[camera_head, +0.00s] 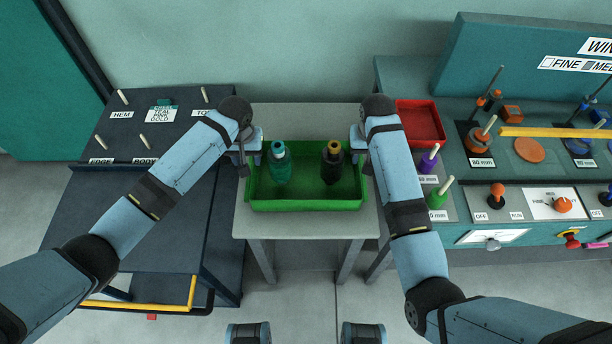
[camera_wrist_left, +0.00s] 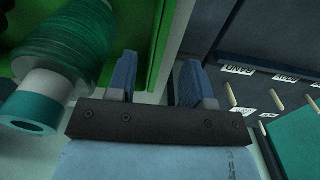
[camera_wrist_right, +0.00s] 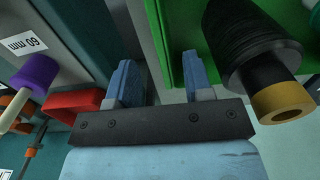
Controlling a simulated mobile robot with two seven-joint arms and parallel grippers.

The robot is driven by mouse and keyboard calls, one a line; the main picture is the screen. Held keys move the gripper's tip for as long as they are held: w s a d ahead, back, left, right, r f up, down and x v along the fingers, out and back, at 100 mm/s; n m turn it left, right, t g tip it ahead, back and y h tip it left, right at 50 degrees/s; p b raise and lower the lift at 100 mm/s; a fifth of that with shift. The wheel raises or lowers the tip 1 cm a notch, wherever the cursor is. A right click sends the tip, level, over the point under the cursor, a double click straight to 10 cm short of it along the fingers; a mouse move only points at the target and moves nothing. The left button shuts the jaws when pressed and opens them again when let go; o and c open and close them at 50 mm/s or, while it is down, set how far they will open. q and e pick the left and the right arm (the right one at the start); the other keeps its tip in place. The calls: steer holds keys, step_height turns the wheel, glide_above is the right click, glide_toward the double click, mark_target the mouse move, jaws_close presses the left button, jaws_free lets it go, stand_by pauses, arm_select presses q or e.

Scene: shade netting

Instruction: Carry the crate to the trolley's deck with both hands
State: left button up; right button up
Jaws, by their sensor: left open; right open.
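The green crate (camera_head: 305,205) stands on a small grey table and holds a teal spool (camera_head: 280,165) and a black spool (camera_head: 332,165) with a tan top. My left gripper (camera_head: 254,155) is open at the crate's left end. In the left wrist view its fingers (camera_wrist_left: 158,82) stand to either side of the crate's wall edge (camera_wrist_left: 158,40). My right gripper (camera_head: 360,155) is open at the crate's right end. In the right wrist view its fingers (camera_wrist_right: 160,80) stand about the crate's wall (camera_wrist_right: 165,30); contact cannot be told. The dark trolley's deck (camera_head: 125,220) is left of the table, bare on top.
A board with labelled pegs (camera_head: 150,125) rises at the trolley's back. Right of the crate, close to my right gripper, are a red tray (camera_head: 420,122) and a purple spool (camera_head: 429,160) on the teal bench (camera_head: 480,185). The grey table (camera_head: 305,225) has little bare room around the crate.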

arm_select(q)
step_height(320, 180, down, 8)
steer(key=shift+f, duration=0.1)
arm_select(e)
step_height(320, 180, down, 8)
arm_select(q)
jaws_close()
arm_select(e)
jaws_close()
